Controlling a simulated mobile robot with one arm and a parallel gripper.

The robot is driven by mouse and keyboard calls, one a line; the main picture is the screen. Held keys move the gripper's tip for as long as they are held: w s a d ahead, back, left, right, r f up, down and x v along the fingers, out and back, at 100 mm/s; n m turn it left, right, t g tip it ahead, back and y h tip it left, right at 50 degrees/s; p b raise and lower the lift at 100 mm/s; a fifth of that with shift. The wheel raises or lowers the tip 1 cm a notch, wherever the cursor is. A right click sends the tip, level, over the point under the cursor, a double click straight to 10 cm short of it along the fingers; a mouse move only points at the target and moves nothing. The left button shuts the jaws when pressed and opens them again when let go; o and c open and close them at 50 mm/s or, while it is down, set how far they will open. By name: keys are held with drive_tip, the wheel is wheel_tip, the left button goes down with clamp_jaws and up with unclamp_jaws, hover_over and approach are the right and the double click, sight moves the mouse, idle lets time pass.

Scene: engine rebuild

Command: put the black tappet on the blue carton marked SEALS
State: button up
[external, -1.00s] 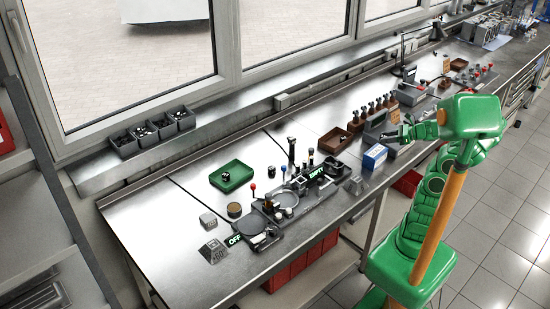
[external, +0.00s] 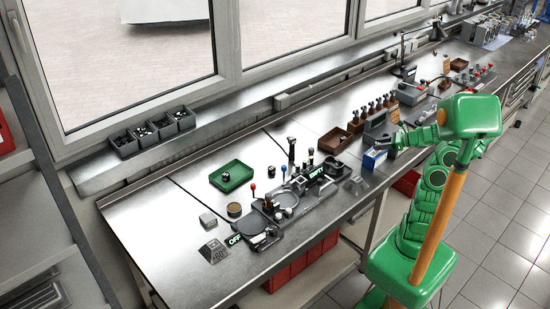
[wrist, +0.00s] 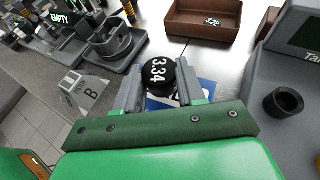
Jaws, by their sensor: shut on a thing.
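The black tappet (wrist: 158,72), its round top marked 3.34, is between the two fingers of my gripper (wrist: 161,84) in the wrist view. My gripper is shut on it. The blue carton (wrist: 203,97) shows under and just behind the fingers, partly hidden by them and the tappet; its lettering is mostly covered. In the external view the carton (external: 371,162) stands near the bench's front edge, with my gripper (external: 384,145) over its back right part. I cannot tell whether the tappet touches the carton.
A brown tray (wrist: 195,31) with a small marked piece lies beyond the carton. A grey block marked B (wrist: 85,92) stands at left. A grey unit with a round socket (wrist: 284,102) is close at right. The fixture with the EMPTY sign (external: 316,173) is left of the carton.

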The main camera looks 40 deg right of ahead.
drive_tip(key=shift+f, duration=0.7)
drive_tip(key=shift+f, duration=0.15)
drive_tip(key=o, duration=1.1)
drive_tip(key=shift+c, duration=0.2)
